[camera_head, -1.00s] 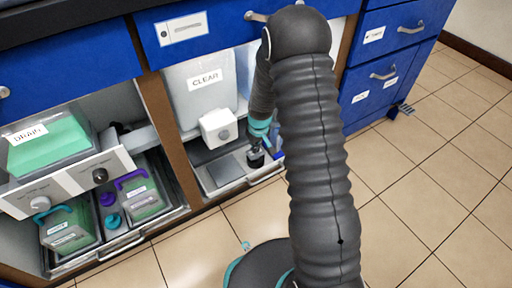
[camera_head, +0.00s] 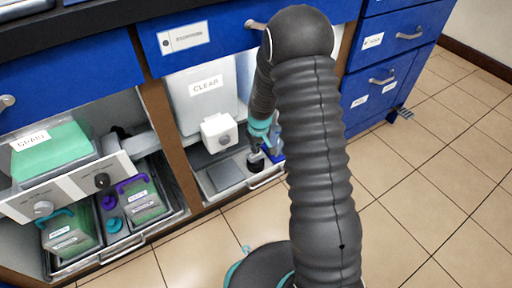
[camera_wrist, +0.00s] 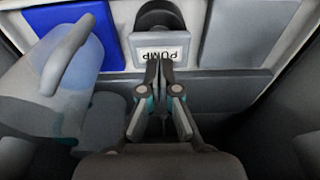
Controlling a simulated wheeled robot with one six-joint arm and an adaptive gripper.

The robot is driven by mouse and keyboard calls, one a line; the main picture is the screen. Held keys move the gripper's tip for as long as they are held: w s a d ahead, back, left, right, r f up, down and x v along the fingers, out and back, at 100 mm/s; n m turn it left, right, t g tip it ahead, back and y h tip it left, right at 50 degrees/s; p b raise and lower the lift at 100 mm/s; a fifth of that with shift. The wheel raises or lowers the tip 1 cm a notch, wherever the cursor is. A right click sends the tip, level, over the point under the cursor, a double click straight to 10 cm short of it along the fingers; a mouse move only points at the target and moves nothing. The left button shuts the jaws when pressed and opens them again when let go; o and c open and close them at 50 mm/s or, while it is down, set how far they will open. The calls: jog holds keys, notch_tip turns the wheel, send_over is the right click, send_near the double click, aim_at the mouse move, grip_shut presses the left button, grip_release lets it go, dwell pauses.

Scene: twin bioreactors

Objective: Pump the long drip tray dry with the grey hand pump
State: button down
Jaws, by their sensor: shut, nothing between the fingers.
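The dark round top of the pump (camera_wrist: 159,17) is just beyond the label, between a blue pad and a grey pad. In the head view the dark pump (camera_head: 256,162) stands right below my teal-tipped gripper (camera_head: 262,139); I cannot tell whether they touch. A long shallow tray (camera_head: 122,246) holds green-filled boxes in the left bay. Liquid in it cannot be made out.
A CLEAR container (camera_head: 204,100) with a white tap block stands behind the pump. A grey plate (camera_head: 226,175) lies left of the pump. A DRAIN container (camera_head: 50,150) sits above the left boxes. In the wrist view, a pale handled vessel (camera_wrist: 50,85) is close on the left.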

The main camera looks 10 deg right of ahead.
jog(key=shift+f+b, duration=0.75)
jog(key=shift+f, duration=0.9)
jog(key=shift+r+p, duration=0.85)
jog(key=shift+r, duration=0.85)
